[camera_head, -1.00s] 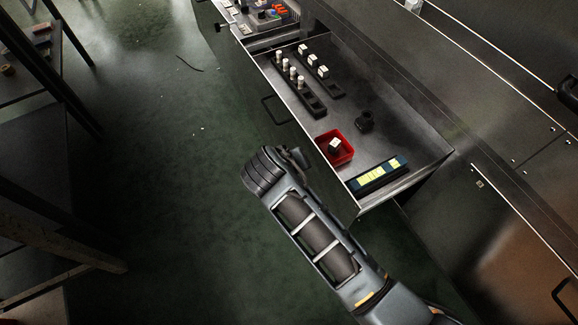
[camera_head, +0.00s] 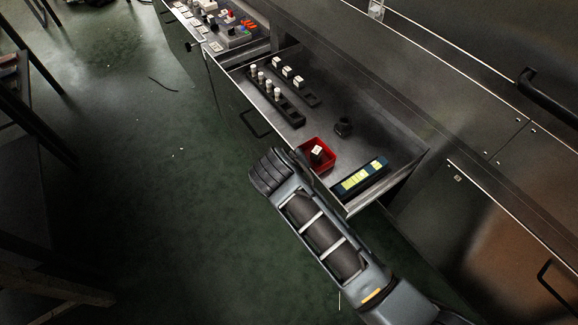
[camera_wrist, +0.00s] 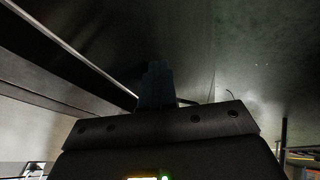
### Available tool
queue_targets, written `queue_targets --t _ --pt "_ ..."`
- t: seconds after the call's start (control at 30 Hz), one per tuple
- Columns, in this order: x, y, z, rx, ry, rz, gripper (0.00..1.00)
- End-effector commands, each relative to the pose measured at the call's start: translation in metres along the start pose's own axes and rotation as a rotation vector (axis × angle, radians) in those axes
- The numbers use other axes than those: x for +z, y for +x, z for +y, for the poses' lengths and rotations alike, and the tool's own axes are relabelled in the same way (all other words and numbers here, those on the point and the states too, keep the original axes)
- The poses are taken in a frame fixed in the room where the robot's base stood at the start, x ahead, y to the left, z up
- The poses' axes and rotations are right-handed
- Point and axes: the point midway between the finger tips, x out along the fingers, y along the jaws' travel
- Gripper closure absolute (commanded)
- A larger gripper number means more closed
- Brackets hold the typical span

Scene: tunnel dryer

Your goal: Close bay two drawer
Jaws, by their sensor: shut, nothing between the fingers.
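The nearer drawer (camera_head: 375,140) stands pulled out of a dark metal cabinet, with a black bar handle (camera_head: 256,123) on its front. I cannot read which bay it is. My gripper shows in the wrist view (camera_wrist: 156,85) with its dark fingers together and empty, in front of a dark flat surface. In the head view my arm's end overlaps the drawer's front edge beside the red box, right of the handle. The fingers are mostly hidden there, and I cannot tell whether they touch the drawer front.
Another open drawer (camera_head: 237,52) with small parts lies beyond. Green floor (camera_head: 150,210) is clear at left; dark frames stand along the left edge.

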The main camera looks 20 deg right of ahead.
Motion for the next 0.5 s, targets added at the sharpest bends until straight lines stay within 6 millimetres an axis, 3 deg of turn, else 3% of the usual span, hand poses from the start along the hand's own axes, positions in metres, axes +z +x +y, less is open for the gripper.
queue_targets --t 0.5 --pt "0.002 0.060 0.120 0.010 0.013 -0.008 1.00"
